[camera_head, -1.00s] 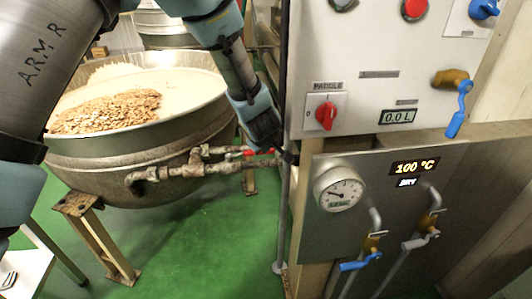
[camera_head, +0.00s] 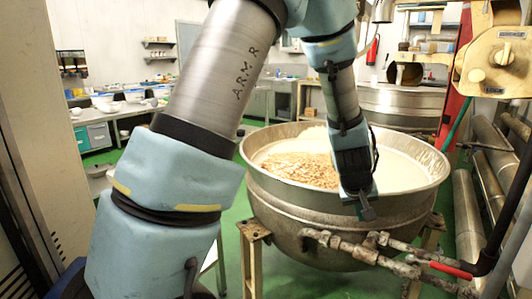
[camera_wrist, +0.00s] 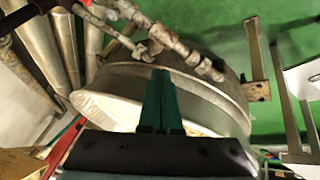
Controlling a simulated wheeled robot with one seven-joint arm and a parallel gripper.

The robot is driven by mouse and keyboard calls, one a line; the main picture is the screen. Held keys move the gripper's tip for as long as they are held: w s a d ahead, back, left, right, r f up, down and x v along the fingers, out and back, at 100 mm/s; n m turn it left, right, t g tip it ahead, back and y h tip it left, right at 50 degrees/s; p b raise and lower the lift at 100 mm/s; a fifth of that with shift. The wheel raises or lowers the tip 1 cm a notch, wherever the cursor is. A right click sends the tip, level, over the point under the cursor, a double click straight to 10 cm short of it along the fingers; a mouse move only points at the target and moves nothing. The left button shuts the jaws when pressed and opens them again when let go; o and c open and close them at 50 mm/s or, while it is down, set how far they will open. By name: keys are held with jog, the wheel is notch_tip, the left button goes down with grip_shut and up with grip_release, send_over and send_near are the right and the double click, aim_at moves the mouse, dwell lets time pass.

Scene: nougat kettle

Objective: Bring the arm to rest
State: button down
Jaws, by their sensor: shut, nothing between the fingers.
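My arm reaches across the head view from the lower left and bends down at the upper middle. My gripper (camera_head: 366,208) hangs in front of the big steel kettle (camera_head: 290,207), over its near rim as seen from the head. In the wrist view my gripper (camera_wrist: 161,85) shows as dark green fingers shut together, with nothing between them. The kettle (camera_wrist: 225,92) lies behind the fingers there. I cannot tell whether the fingers touch it.
The kettle holds a pale mass with brown nuts (camera_head: 300,169). Rusty pipes (camera_head: 375,250) with a red-handled valve (camera_head: 451,270) run along its front right. A yellow machine (camera_head: 495,65) stands at the right. A green floor (camera_head: 300,278) and a workbench (camera_head: 118,112) lie left and behind.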

jog(key=w+a+r+g+y, duration=0.1)
jog(key=a, duration=0.9)
jog(key=w+a+r+y, duration=0.1)
jog(key=a+r, duration=0.1)
jog(key=a, duration=0.8)
jog(key=s+a+y, duration=0.1)
jog(key=s+a, duration=0.2)
jog(key=a, duration=0.4)
jog(key=s+a+r+n+g+y, duration=0.1)
jog(key=s+a, duration=0.3)
jog(key=a, duration=0.4)
jog(key=shift+g, duration=0.3)
